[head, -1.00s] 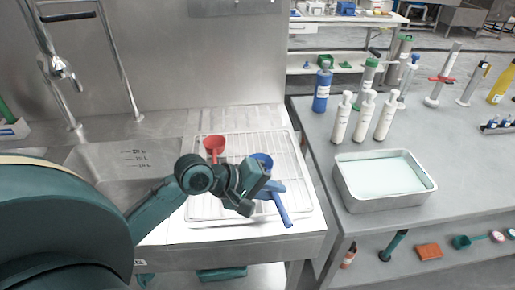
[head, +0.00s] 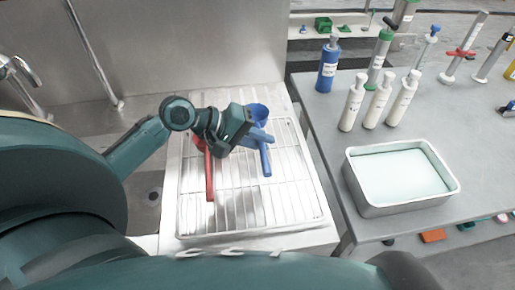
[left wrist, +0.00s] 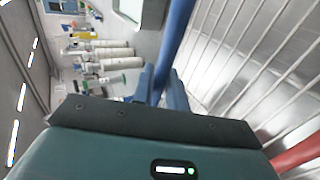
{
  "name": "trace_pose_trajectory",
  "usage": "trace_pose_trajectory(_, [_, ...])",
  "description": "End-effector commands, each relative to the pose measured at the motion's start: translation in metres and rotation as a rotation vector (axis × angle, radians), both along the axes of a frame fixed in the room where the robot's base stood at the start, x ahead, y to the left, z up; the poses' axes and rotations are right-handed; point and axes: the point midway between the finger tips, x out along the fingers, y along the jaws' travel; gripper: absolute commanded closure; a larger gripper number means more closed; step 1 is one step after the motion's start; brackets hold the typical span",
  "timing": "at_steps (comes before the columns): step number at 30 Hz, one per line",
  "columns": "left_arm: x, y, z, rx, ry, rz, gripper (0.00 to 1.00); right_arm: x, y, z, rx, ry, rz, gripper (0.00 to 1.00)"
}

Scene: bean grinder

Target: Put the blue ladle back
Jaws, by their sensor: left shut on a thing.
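The blue ladle has its round bowl (head: 259,111) near the back edge of the wire rack (head: 290,215), and its handle (head: 266,163) points toward me. My left gripper (head: 260,136) is shut on the handle close below the bowl. In the left wrist view the blue handle (left wrist: 178,38) runs up from between the gripper's fingers (left wrist: 163,88), with the rack's wires beside it. I cannot tell whether the ladle touches the rack. My right gripper is not in view.
A red ladle (head: 210,180) lies on the rack left of the blue one, its bowl mostly hidden by my arm. The rack's front and right are clear. On the right table stand a metal tray (head: 455,187), white bottles (head: 378,102) and a blue bottle (head: 327,68).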

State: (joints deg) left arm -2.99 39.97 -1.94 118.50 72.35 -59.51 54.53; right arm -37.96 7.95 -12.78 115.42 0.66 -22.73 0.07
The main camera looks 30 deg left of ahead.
Motion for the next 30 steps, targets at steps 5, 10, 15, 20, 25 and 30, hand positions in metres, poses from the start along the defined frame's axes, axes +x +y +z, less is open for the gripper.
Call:
trace_pose_trajectory(5, [0.000, 0.000, -0.026, -0.001, 0.000, 0.002, 1.00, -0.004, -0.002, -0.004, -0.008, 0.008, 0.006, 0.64])
trace_pose_trajectory(10, [0.000, 0.000, -0.046, -0.002, 0.001, 0.003, 1.00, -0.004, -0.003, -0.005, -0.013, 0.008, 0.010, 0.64])
trace_pose_trajectory(15, [0.000, 0.000, -0.065, -0.001, -0.001, 0.002, 1.00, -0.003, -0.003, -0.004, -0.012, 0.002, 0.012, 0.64])
trace_pose_trajectory(20, [0.000, 0.000, -0.067, 0.000, -0.003, 0.001, 1.00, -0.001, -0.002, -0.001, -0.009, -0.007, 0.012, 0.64])
trace_pose_trajectory(25, [0.000, 0.000, -0.068, 0.000, -0.002, 0.001, 1.00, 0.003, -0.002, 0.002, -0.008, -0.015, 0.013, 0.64])
trace_pose_trajectory(30, [0.000, 0.000, -0.069, 0.000, 0.000, 0.001, 0.76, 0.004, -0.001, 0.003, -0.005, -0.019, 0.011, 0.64])
